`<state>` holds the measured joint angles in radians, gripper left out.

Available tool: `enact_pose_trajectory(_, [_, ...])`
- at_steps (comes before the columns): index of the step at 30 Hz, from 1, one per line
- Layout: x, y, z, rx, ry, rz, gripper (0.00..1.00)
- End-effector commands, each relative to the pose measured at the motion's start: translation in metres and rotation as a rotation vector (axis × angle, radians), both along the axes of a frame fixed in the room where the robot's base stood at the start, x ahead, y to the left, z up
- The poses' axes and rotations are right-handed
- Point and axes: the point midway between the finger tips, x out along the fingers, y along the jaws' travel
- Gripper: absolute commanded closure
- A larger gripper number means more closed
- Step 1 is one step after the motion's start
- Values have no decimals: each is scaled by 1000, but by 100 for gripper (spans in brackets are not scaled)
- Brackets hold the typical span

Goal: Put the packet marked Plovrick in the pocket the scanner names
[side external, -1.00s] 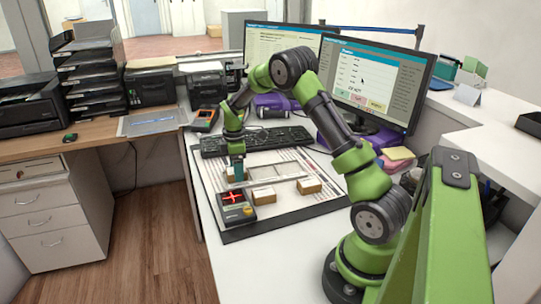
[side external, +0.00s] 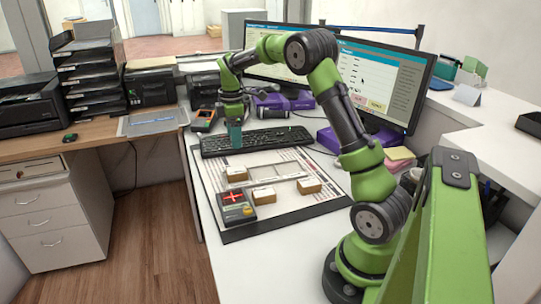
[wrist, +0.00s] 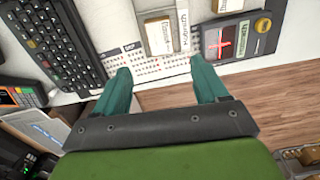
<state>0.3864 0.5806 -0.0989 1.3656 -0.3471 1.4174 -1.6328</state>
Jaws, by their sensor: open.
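Three small tan packets with pale tops lie on the marked board (side external: 290,214): one at the left (side external: 237,173), one at the front middle (side external: 264,195) and one at the right (side external: 308,186). Their printed names are too small to read. The scanner (side external: 236,213) sits at the board's front left corner with a red mark lit on its screen; it also shows in the wrist view (wrist: 238,42). My gripper (side external: 235,146) is open and empty, raised beyond the left packet near the keyboard. In the wrist view, a packet (wrist: 158,36) lies ahead of my open fingers (wrist: 164,86).
A black keyboard (side external: 255,140) lies just behind the board. Two monitors (side external: 376,82) stand at the back; their text is unreadable here. An orange and black handheld device (side external: 203,119) is at the back left. The counter edge drops to a wooden floor (side external: 150,240) at left.

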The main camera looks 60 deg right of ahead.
Motion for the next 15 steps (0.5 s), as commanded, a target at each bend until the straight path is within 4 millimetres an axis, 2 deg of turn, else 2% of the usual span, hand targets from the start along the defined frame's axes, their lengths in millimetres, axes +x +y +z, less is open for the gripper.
enact_pose_trajectory(2, [-1,6,9,0,-12,-14,27])
enact_pose_trajectory(5, [-6,26,30,3,-55,-74,27])
enact_pose_trajectory(8, [-20,60,59,19,-131,-187,27])
enact_pose_trajectory(11, [-43,102,86,55,-212,-324,27])
enact_pose_trajectory(15, [-84,154,112,139,-318,-523,27])
